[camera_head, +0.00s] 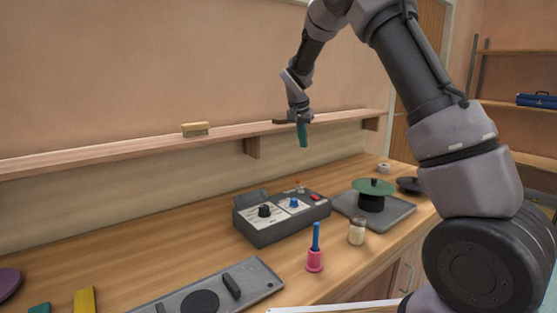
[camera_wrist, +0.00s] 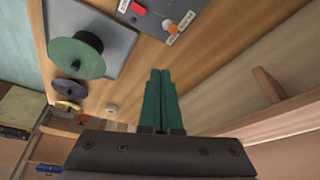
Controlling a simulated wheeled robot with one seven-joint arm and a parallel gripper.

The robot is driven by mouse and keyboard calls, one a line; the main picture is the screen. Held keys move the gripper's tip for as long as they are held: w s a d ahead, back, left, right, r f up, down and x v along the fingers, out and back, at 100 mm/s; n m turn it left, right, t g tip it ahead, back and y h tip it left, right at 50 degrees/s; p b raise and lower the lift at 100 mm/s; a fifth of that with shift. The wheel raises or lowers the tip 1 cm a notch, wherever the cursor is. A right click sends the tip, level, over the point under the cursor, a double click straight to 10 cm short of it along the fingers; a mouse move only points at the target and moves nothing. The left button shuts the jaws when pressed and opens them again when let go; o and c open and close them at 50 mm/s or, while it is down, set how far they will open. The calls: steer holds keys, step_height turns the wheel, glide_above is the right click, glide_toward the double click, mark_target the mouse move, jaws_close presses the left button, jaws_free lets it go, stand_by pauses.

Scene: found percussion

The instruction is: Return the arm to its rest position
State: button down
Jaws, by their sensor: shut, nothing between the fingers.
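My gripper (camera_head: 303,136) hangs in the air in front of the wall shelf, above the back of the workbench. Its green fingers are pressed together with nothing between them. The closed fingers also show in the wrist view (camera_wrist: 159,92), with the bench top beyond them. My arm reaches from the right side of the head view, up and over to the gripper. Its upper bend is cut off by the top edge of the picture.
Below stand a grey control box (camera_head: 280,217), a green disc on a black stand (camera_head: 373,187), a small jar (camera_head: 357,232) and a pink holder with a blue stick (camera_head: 315,260). A shelf (camera_head: 100,155) with a brush (camera_head: 195,129) runs along the wall. Air around the gripper looks clear.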

steer(key=s+d+r+y, duration=0.2)
steer(key=s+d+r, duration=0.2)
steer(key=s+r, duration=0.4)
steer(key=s+d+r+y, duration=0.1)
steer(key=s+d+r, duration=0.45)
steer(key=s, duration=0.45)
steer(key=s+d+r+n+t+y, duration=0.1)
steer(key=s+r+t, duration=0.1)
steer(key=s, duration=1.8)
steer(key=shift+s+n+t, duration=0.4)
steer(key=shift+t, duration=0.3)
